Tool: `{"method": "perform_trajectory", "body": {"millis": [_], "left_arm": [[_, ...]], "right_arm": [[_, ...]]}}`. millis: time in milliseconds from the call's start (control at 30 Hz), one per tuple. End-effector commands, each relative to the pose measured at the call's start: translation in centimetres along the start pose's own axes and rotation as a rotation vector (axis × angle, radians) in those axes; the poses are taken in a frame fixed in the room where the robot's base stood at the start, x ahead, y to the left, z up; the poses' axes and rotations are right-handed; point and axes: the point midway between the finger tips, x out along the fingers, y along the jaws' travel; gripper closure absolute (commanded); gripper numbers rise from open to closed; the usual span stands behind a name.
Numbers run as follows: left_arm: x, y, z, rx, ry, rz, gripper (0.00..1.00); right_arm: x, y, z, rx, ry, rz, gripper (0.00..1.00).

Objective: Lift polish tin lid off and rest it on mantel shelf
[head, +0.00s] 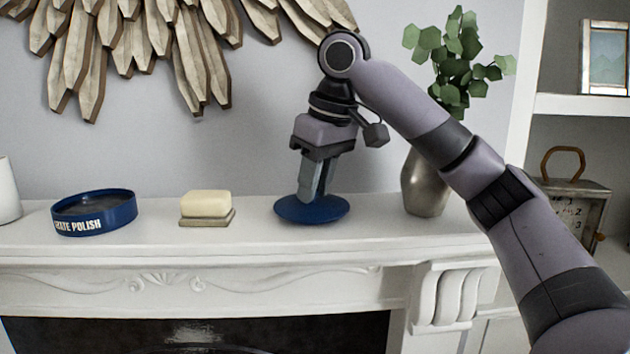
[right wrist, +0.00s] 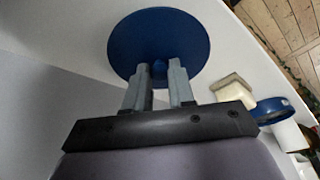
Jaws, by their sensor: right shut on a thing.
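The blue polish tin (head: 95,216) stands open at the left of the white mantel shelf (head: 250,243), its dark inside showing. The round blue lid (head: 311,209) is at the shelf, right of the soap, lying about flat. My right gripper (head: 311,192) points down and is shut on the lid's small knob. In the right wrist view the fingers (right wrist: 158,82) close around the knob on the lid (right wrist: 185,40). The lid looks to be at the shelf top; I cannot tell whether it bears its full weight there. My left gripper is not in view.
A cream soap bar (head: 206,204) on a dish (head: 207,219) stands between tin and lid. A metal vase (head: 424,185) with green leaves stands right of the lid, behind my right arm. A white object (head: 7,190) is at the far left. A wooden wall ornament (head: 140,50) hangs above.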

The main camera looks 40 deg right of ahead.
Motion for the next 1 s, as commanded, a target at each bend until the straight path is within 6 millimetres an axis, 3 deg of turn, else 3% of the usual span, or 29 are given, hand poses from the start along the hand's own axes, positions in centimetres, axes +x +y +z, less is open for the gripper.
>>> {"method": "perform_trajectory", "body": {"millis": [600, 633, 700, 1000], "left_arm": [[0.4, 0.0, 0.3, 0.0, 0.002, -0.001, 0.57], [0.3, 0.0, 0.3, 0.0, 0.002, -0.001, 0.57], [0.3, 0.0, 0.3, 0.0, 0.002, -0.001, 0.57], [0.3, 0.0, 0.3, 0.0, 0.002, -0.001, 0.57]], "right_arm": [[1.1, 0.0, 0.3, 0.0, 0.0, 0.0, 1.0], [1.1, 0.0, 0.3, 0.0, 0.001, 0.0, 0.7], [1.1, 0.0, 0.3, 0.0, 0.001, 0.0, 0.47], [1.0, 0.0, 0.3, 0.0, 0.0, 0.0, 0.47]]}}
